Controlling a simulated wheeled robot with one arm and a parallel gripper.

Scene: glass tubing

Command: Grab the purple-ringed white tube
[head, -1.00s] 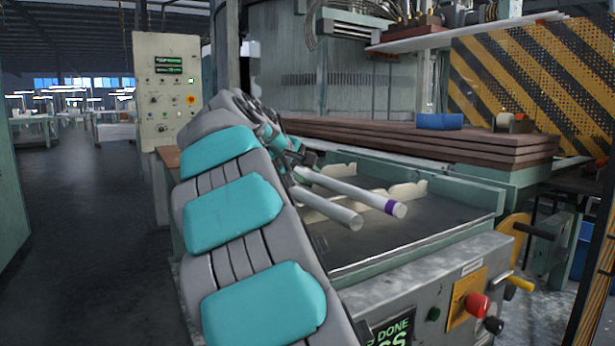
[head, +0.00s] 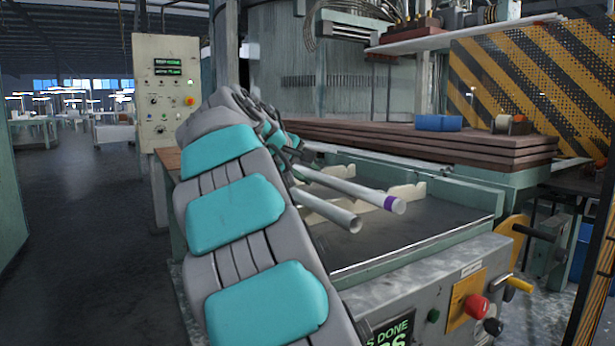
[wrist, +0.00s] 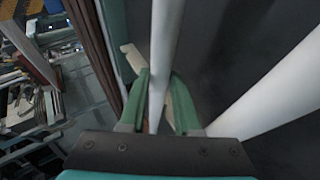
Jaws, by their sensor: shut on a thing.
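The purple-ringed white tube (head: 345,186) lies slanted over the machine bed in the head view, its purple band near the right end. A plain white tube (head: 325,210) lies beside it, nearer me. In the wrist view, my gripper (wrist: 159,85) has its two green fingers on either side of a white tube (wrist: 161,50), shut on it. By its place on the side toward the brown boards, this is the purple-ringed tube; its ring does not show there. The plain tube (wrist: 272,92) is to the right, outside the fingers. In the head view my arm partly hides the gripper.
Cream notched supports (head: 408,193) stand on the dark machine bed (head: 440,225). Brown boards (head: 430,145) with a blue box (head: 438,122) are stacked behind. A control panel with a red knob (head: 477,304) is in front. The bed's right part is clear.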

